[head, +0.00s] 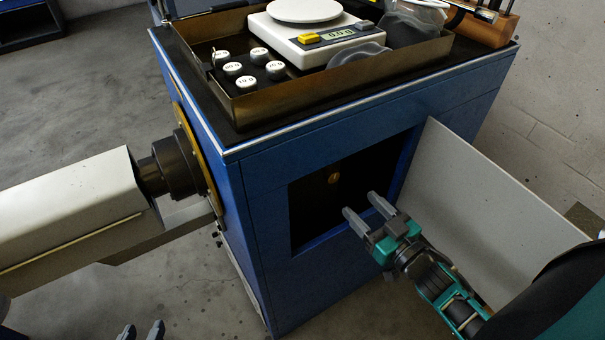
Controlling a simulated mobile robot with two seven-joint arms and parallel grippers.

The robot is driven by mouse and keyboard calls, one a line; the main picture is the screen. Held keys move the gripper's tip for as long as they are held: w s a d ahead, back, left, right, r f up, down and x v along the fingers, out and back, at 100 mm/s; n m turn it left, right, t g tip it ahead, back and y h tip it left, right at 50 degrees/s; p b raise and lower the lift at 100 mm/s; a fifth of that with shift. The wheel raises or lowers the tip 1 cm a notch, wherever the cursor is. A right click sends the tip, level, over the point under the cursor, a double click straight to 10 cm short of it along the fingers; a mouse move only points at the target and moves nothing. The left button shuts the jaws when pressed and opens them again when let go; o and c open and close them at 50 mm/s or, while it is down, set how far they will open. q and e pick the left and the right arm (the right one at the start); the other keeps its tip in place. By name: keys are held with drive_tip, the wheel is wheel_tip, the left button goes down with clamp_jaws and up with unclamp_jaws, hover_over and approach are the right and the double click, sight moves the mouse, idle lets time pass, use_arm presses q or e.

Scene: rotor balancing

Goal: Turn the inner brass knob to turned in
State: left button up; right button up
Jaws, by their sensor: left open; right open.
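The inner brass knob (334,178) shows as a small brass spot inside the dark opening in the front of the blue cabinet (262,210). How far it is turned is too small to tell. My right gripper (360,206) is open and empty at the opening, with its two grey fingertips pointing toward the knob and apart from it in the picture. My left gripper (141,331) shows only its fingertips at the bottom edge, open and empty, low and left of the cabinet.
A grey door panel (480,215) stands open right of the opening, close to my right arm. A tray (285,97) on top holds several weights (247,84) and a scale (310,38). A white machine (75,215) with a dark shaft meets the cabinet's left side.

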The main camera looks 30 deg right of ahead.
sight(334, 179)
drive_tip(key=w, duration=0.4)
drive_tip(key=w+a+b, duration=0.1)
drive_tip(key=w, duration=0.6)
drive_tip(key=shift+w+a+b, duration=0.15)
drive_tip(key=shift+w+b, duration=0.15)
drive_tip(key=shift+b, duration=0.05)
drive_tip(key=shift+w+a, duration=0.1)
drive_tip(key=shift+w, duration=0.6)
drive_tip(key=shift+c, duration=0.2)
drive_tip(key=c, duration=1)
